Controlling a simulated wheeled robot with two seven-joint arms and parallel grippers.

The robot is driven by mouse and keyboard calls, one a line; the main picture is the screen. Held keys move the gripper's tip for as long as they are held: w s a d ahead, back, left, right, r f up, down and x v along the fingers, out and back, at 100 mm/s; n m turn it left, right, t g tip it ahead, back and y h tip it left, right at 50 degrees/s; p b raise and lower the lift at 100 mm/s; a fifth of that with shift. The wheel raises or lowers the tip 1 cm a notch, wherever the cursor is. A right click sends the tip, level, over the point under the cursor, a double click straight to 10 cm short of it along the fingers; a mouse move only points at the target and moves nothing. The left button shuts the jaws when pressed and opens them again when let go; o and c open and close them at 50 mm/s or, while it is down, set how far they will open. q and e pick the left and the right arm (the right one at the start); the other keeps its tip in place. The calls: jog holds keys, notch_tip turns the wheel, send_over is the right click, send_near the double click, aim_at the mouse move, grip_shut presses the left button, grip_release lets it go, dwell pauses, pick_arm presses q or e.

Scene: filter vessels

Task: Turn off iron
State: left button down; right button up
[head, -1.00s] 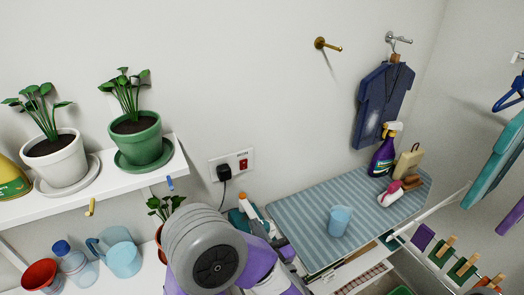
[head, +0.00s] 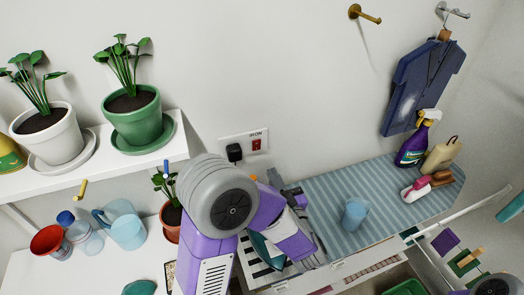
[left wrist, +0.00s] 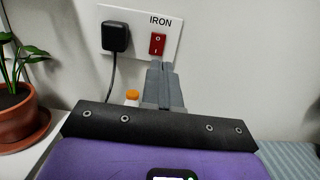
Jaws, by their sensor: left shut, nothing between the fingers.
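The red rocker switch (head: 256,145) sits on a white wall plate labelled IRON, with a black plug (head: 234,152) at its left. In the left wrist view the switch (left wrist: 157,44) shows O at the top and I at the bottom; which side is pressed I cannot tell. My left gripper (left wrist: 160,72) is shut and empty, its tips just below the switch; whether they touch the wall I cannot tell. In the head view the left gripper (head: 276,183) is partly hidden by my arm. A teal object (head: 264,252), possibly the iron, is partly hidden behind the arm.
A striped ironing board (head: 320,190) holds a blue cup (head: 354,214) and several bottles. A shelf with potted plants (head: 136,118) is at the left. A potted plant (left wrist: 14,115) stands left of the gripper. The wall around the plate is clear.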

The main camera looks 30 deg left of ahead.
aim_at(259, 143)
pick_arm(q)
jog(key=x, duration=0.9)
jog(key=shift+w+a+r, duration=0.1)
jog(key=shift+w+a, duration=0.1)
jog(key=shift+w, duration=0.1)
pick_arm(e)
jog(key=shift+r, duration=0.1)
